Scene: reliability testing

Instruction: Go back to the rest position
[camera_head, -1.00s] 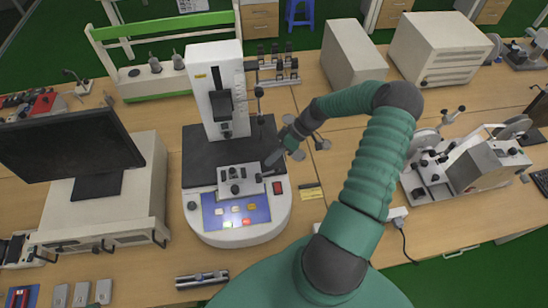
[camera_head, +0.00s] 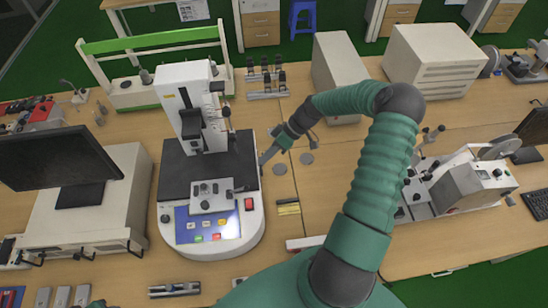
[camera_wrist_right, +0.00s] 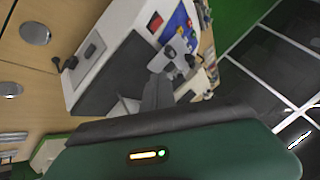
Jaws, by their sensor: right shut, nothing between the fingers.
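The right arm is green and reaches over the bench in the head view, bent at the elbow. Its gripper (camera_head: 263,159) is shut and empty, just off the right side of the white testing machine (camera_head: 245,238). The machine has a dark bed, an upright column and a blue button panel (camera_head: 208,224). In the right wrist view my shut fingers (camera_wrist_right: 157,94) show in front of the machine's dark bed and white body (camera_wrist_right: 122,62). Contact with the machine cannot be told there.
A monitor (camera_head: 55,158) on a beige case stands left. Two beige boxes (camera_head: 340,75) (camera_head: 440,62) stand at the back right. A grey-white device (camera_head: 465,185) stands right. Flat metal discs (camera_head: 279,170) lie on the bench by the gripper. Bare wood lies around them.

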